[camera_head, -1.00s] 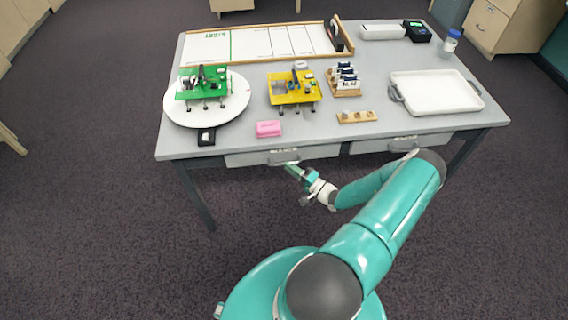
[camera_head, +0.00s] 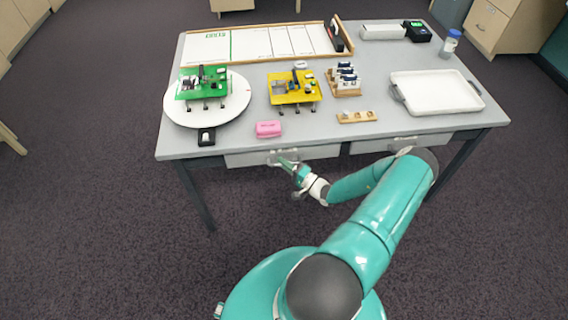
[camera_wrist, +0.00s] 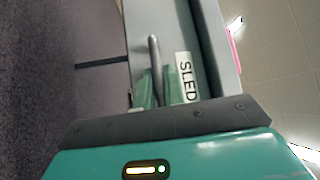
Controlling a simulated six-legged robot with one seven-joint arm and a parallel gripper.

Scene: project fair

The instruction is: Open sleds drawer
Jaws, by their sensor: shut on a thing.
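The sleds drawer (camera_head: 245,159) is the left one of two grey drawers under the front edge of the table. In the wrist view its label (camera_wrist: 186,78) reads "SLED", with the rest hidden behind my gripper. Its bar handle (camera_wrist: 154,60) runs between the two green fingers of my gripper (camera_wrist: 157,88). The gripper is shut on the handle; in the head view the gripper (camera_head: 285,163) is at the drawer front. The drawer looks closed or nearly so.
A second drawer (camera_head: 372,146) sits to the right. On the table (camera_head: 225,146) are a white turntable (camera_head: 236,110) with a green sled, a yellow sled (camera_head: 285,89), a pink block (camera_head: 268,128) and a white tray (camera_head: 435,92). The floor in front is clear.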

